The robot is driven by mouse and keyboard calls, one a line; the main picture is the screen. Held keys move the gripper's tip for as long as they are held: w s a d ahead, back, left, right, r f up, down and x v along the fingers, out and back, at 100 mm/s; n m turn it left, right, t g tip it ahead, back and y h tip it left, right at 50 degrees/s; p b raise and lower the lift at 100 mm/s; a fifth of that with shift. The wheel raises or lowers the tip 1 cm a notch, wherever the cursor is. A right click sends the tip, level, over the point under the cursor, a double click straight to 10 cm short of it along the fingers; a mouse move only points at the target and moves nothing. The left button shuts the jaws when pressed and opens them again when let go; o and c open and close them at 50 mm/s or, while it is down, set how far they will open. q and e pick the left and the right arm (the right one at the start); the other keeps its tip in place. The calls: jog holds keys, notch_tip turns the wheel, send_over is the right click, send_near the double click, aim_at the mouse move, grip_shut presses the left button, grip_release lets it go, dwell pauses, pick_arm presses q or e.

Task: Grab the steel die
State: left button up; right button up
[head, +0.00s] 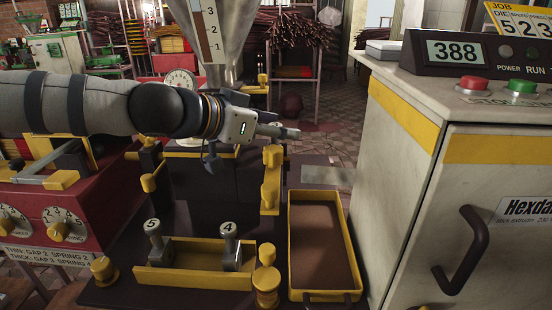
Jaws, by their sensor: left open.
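Two grey metal pieces with round numbered tops stand upright in a low yellow rack (175,283). The left piece (158,250) has a top that seems to read 5, and the right piece (231,256) reads 4. I cannot tell for sure which one is the steel die. My left gripper (291,133) reaches in from the left, well above the rack and beyond it. Its fingers are seen small and side-on, open, with nothing visible between them. My right gripper is not in view.
A yellow-rimmed brown tray (322,245) lies right of the rack, beside a pale cabinet (400,190) with a dark handle. Yellow knobs and posts (271,175) stand behind the rack. A red machine (60,215) with dials is at left. A display (455,52) reads 388.

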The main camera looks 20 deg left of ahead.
pick_arm(q)
jog(key=shift+r, duration=0.1)
grip_shut()
jog(key=shift+r, duration=0.15)
